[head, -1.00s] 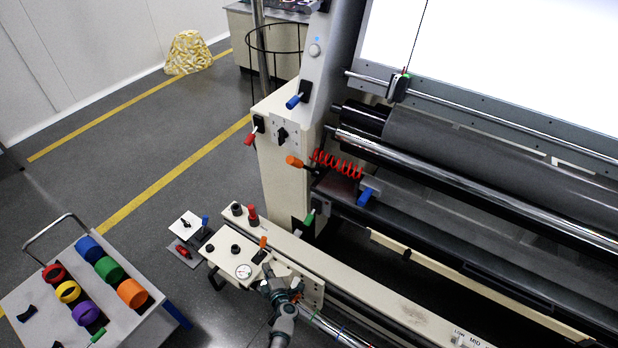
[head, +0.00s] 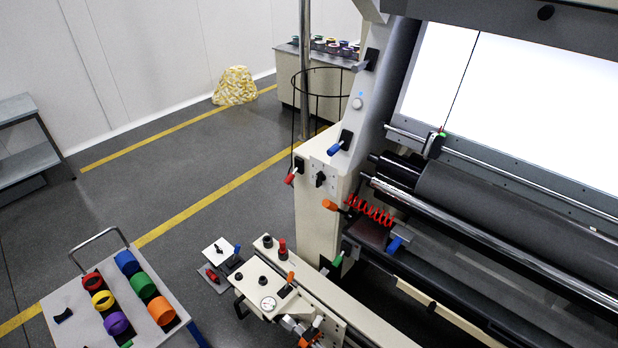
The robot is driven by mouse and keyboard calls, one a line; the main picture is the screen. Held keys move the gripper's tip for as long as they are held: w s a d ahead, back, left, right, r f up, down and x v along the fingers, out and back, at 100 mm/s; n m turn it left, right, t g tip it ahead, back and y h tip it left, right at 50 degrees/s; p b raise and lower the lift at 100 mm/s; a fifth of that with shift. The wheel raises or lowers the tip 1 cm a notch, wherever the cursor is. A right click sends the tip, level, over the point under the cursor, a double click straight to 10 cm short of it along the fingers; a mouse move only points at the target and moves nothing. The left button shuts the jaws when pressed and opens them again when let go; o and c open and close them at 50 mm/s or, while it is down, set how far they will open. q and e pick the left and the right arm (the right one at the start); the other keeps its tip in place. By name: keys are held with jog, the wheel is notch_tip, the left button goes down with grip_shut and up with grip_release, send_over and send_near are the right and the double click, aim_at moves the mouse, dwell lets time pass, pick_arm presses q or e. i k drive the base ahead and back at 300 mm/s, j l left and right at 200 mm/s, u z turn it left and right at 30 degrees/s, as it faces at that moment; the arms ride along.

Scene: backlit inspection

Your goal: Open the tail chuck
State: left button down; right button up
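No part is readably labelled as the tail chuck. A cream block (head: 250,288) with a round gauge (head: 267,304), dark knobs and an orange-tipped lever (head: 290,278) sits at the bottom centre, at the end of a long cream rail (head: 345,310). Grey and orange metal parts show at its right end, cut by the bottom edge. My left gripper (head: 292,323) appears to be among these parts; its fingers are too small and crowded to tell open from shut, or touching from apart. My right gripper is not in view.
The machine frame (head: 320,215) carries red, blue, orange and green handles and a red coil (head: 370,210). Rollers and a bright panel (head: 520,110) fill the right. A cart (head: 75,320) with coloured rings stands at lower left. The grey floor (head: 110,210) between is mostly clear.

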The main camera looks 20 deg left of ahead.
aim_at(261, 288)
jog(key=u, duration=1.35)
